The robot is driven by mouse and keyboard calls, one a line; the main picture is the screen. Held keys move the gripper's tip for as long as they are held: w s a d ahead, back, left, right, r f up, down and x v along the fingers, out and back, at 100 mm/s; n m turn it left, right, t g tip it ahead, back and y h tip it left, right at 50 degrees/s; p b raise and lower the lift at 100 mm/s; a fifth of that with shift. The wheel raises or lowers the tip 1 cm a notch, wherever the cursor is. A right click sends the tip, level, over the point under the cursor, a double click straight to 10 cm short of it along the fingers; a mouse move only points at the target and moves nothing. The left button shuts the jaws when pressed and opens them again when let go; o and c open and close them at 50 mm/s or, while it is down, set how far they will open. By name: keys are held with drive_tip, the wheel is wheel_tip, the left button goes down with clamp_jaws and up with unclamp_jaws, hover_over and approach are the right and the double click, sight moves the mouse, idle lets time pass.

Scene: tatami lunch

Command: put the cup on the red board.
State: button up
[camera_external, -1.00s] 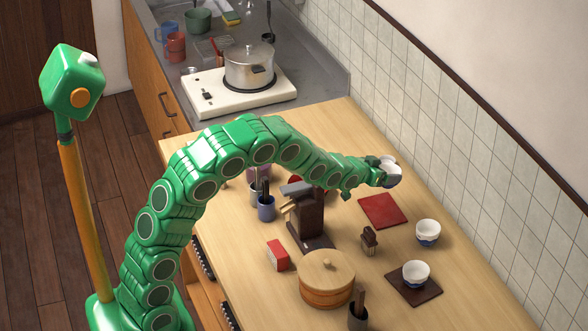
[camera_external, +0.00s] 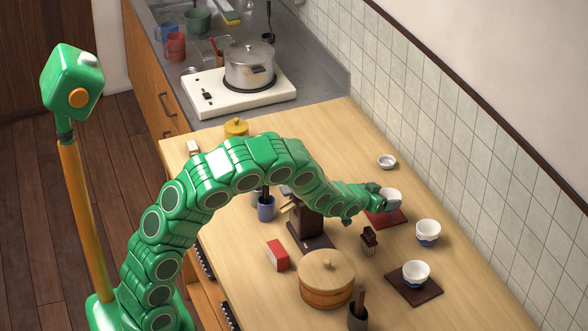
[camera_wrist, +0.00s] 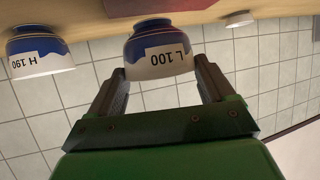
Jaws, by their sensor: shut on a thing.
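The cup (camera_external: 392,195) is white with a dark blue base, and my gripper (camera_external: 383,203) is shut on it. In the wrist view the cup (camera_wrist: 160,52), marked "L 100", sits between the two fingers of my gripper (camera_wrist: 160,68), and that picture is upside down. The red board (camera_external: 388,219) lies on the table under the cup and gripper, partly hidden by them. A strip of it shows at the top of the wrist view (camera_wrist: 150,6). I cannot tell whether the cup touches the board.
A second blue-and-white cup (camera_external: 428,234) stands right of the board; it is marked "H 190" in the wrist view (camera_wrist: 38,55). A third cup (camera_external: 415,273) stands on a dark board (camera_external: 428,292). A small white dish (camera_external: 387,161) lies behind. A small dark brown holder (camera_external: 369,238) stands in front.

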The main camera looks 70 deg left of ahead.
drive_tip(key=shift+f, duration=1.15)
drive_tip(key=shift+f, duration=0.15)
drive_tip(key=o, duration=0.9)
drive_tip(key=shift+o, duration=0.2)
drive_tip(key=shift+s+d+r, duration=0.15)
drive_tip(key=shift+s+r, duration=0.15)
drive_tip(key=shift+r, duration=0.05)
drive_tip(key=v, duration=1.1)
drive_tip(key=shift+s, duration=0.15)
